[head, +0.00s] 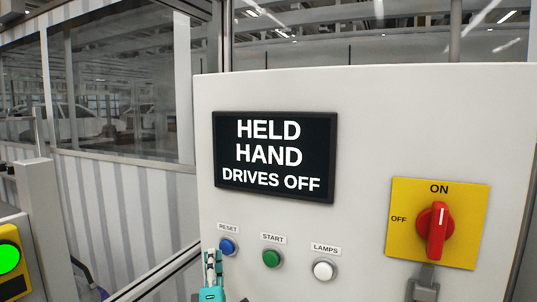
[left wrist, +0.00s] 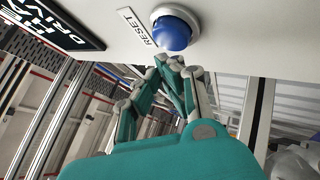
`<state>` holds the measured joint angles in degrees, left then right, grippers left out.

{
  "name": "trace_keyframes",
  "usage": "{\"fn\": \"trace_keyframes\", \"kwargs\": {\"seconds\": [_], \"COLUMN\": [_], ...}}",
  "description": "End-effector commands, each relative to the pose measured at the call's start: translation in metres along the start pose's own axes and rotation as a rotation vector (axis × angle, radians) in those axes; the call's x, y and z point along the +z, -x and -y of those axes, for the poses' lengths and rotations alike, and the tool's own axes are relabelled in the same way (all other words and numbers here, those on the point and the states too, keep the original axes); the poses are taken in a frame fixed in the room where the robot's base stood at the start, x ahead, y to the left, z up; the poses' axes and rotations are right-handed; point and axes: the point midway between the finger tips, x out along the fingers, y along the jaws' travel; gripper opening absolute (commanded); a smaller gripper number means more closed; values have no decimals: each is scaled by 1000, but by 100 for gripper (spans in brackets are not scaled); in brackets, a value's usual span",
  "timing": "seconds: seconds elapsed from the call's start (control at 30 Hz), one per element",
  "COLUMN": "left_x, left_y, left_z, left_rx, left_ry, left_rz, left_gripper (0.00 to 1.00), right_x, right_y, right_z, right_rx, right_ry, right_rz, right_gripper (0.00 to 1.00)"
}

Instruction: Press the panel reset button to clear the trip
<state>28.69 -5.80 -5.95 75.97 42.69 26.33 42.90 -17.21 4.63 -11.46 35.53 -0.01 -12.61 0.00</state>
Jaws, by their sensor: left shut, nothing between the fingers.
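The blue reset button (head: 227,246) is on the white panel (head: 360,110), under a RESET label (head: 228,228). My left gripper (head: 212,256) is just below it in the head view, teal with grey joints, its fingers shut and empty. In the left wrist view the shut fingertips (left wrist: 170,64) are close to the lower edge of the blue button (left wrist: 172,33). I cannot tell whether they touch it. The black display (head: 275,155) reads HELD HAND DRIVES OFF. My right gripper is not in view.
A green START button (head: 272,258) and a white LAMPS button (head: 323,270) sit right of the reset button. A red rotary switch (head: 437,230) on a yellow plate (head: 470,210) points at ON, with a grey part below. A lit green button (head: 9,257) is at far left.

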Motion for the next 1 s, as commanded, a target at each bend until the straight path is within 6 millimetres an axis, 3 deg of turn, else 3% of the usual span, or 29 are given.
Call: {"fn": "trace_keyframes", "kwargs": {"seconds": [0.6,1.0], "left_x": [-27,-30], "left_y": [37,42], "left_z": [-28,-30], "left_rx": [-1,0], "left_ry": [-1,0], "left_rz": [0,0], "left_gripper": [0,0], "right_x": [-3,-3], "right_y": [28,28], "right_z": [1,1], "right_rx": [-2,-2], "right_ry": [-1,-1], "right_rz": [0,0], "right_gripper": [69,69]}}
